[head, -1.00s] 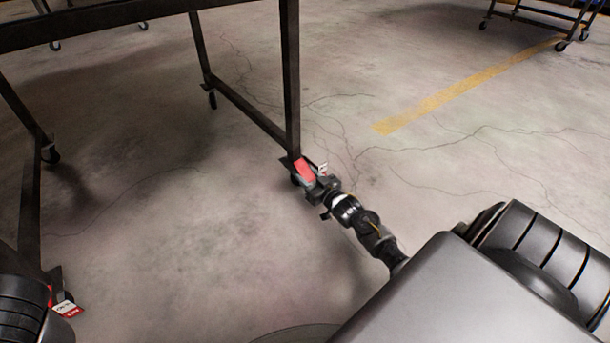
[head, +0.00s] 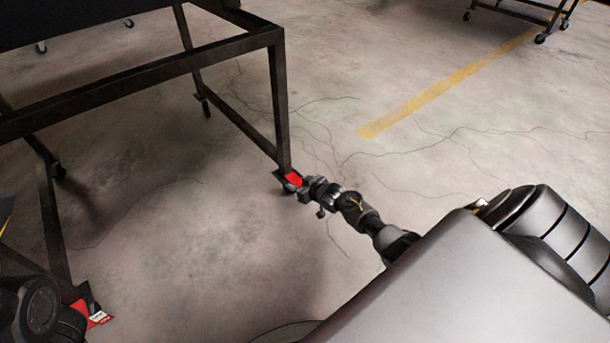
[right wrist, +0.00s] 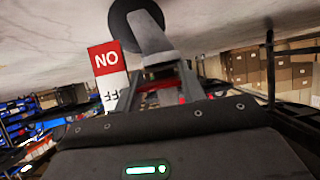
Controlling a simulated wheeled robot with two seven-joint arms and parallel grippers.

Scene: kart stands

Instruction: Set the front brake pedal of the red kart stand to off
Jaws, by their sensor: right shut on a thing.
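The dark-framed kart stand (head: 277,95) fills the left of the head view. At the foot of its nearer right leg is a red brake pedal (head: 293,179) beside a caster. My right gripper (head: 302,187) is at this pedal and shut on it; the fingers hide part of it. In the right wrist view the gripper (right wrist: 168,88) reaches toward the caster wheel (right wrist: 133,22). A label (right wrist: 108,73) with a red ON half and a white OFF half appears upside down beside it. The pedal's exact tilt is unclear. My left gripper is not seen.
A second red pedal (head: 80,308) with a red-and-white label (head: 98,319) is at the stand's left leg, near my left arm. Another dark stand (head: 515,18) is far off at upper right. Open concrete floor with a yellow line (head: 440,85) lies to the right.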

